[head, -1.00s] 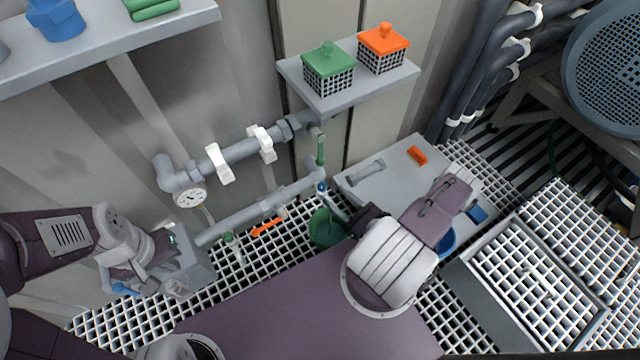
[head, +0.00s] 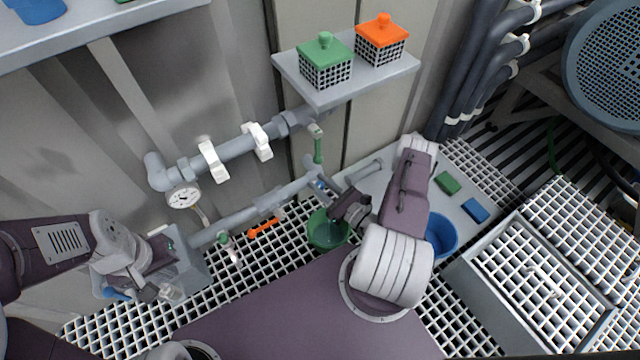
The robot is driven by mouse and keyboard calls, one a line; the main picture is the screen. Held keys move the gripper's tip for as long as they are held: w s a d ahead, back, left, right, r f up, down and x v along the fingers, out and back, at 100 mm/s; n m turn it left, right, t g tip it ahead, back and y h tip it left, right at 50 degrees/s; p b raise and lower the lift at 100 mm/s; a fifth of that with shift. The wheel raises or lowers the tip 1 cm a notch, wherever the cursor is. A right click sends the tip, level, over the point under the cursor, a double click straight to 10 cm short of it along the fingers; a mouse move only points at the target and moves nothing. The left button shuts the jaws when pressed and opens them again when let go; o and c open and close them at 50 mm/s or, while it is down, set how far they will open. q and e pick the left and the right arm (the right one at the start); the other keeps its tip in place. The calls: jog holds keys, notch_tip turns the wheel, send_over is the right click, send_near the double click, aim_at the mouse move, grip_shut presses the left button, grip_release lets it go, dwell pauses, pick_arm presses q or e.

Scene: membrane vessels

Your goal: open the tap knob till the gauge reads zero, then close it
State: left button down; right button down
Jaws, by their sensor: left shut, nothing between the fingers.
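The round white gauge (head: 184,196) hangs below the left end of the upper pipe. Its dark needle shows, but the reading is too small to make out. A small blue part, which looks like the tap knob (head: 320,185), sits at the right end of the lower pipe, above a green bucket (head: 322,243). My right gripper (head: 335,195) is right beside the knob and partly hides this area; whether its fingers grip it cannot be told.
An orange-handled valve (head: 264,228) and a green-handled valve (head: 318,150) are on the pipes. A shelf (head: 350,85) holds green-lidded and orange-lidded baskets. A grey table on the right carries green and blue blocks (head: 475,210); a blue bucket (head: 440,236) stands beside my right arm.

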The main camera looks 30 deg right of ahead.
jog(key=shift+n+y, duration=0.4)
jog(key=shift+y, duration=0.2)
jog(key=n+g+y, duration=0.1)
jog(key=n+y, duration=0.1)
jog(key=shift+f+g+y+b, duration=0.1)
jog(key=shift+g+y+b, duration=0.2)
jog(key=shift+g+y, duration=0.1)
jog(key=n+g+y+b, duration=0.1)
jog(key=n+g+y, duration=0.1)
jog(key=y, duration=0.1)
jog(key=shift+f+n+g+y+b, duration=0.15)
jog(key=shift+n+g+y+b, duration=0.15)
jog(key=shift+n+b, duration=0.1)
jog(key=n+g+y+b, duration=0.3)
jog(key=n+g+b, duration=0.1)
jog(key=g, duration=0.1)
jog(key=shift+y, duration=0.3)
jog(key=n+g+y+b, duration=0.1)
jog(key=n+g+b, duration=0.1)
jog(key=g, duration=0.1)
jog(key=shift+r+n+g+b, duration=0.2)
jog(key=shift+n+g+b, duration=0.1)
jog(key=shift+g+b, duration=0.15)
jog(key=shift+g, duration=0.25)
jog(key=c, duration=1.1)
grip_release()
